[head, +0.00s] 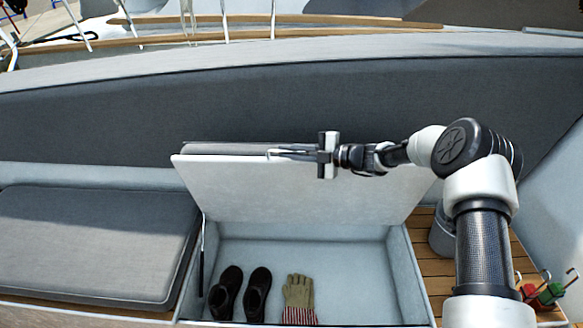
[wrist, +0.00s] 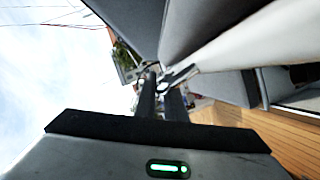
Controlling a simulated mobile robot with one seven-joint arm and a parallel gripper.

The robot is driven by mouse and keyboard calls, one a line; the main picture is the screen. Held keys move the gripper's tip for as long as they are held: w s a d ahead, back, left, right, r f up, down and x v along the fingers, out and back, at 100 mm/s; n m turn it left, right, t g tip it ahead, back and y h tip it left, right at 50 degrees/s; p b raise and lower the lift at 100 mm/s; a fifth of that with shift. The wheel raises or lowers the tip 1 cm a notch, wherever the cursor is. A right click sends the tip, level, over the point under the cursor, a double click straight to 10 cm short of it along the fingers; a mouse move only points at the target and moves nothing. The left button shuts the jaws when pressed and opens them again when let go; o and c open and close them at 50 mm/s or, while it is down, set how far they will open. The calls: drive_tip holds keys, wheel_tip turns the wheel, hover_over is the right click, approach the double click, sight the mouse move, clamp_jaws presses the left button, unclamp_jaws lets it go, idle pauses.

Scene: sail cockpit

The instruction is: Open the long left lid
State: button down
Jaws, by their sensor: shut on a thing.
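The long lid (head: 300,192) is raised and leans back toward the grey backrest, its pale underside facing me and a grey cushion on its other side. The locker (head: 330,260) below it is open to view. My gripper (head: 272,153) is at the lid's upper edge, shut on it. In the wrist view, my gripper's fingers (wrist: 165,78) meet the edge of the lid (wrist: 238,42); the exact contact is small and hard to see. A dark strut (head: 202,255) shows at the lid's left end.
Dark shoes (head: 242,292) and a beige glove (head: 299,293) with a striped cuff lie in the locker. A grey cushion (head: 90,243) covers the bench to the left. Wooden slats (head: 425,255) lie to the right, with red and green items (head: 543,292). The long backrest (head: 250,110) stands behind.

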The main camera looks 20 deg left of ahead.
drive_tip(key=shift+w+a, duration=0.15)
drive_tip(key=shift+w, duration=0.55)
drive_tip(key=c, duration=1.8)
unclamp_jaws()
drive_tip(key=shift+c, duration=0.2)
drive_tip(key=shift+r, duration=0.1)
drive_tip(key=v, duration=1.7)
drive_tip(key=shift+d+b, duration=0.25)
drive_tip(key=shift+b, duration=0.2)
drive_tip(key=shift+w, duration=0.1)
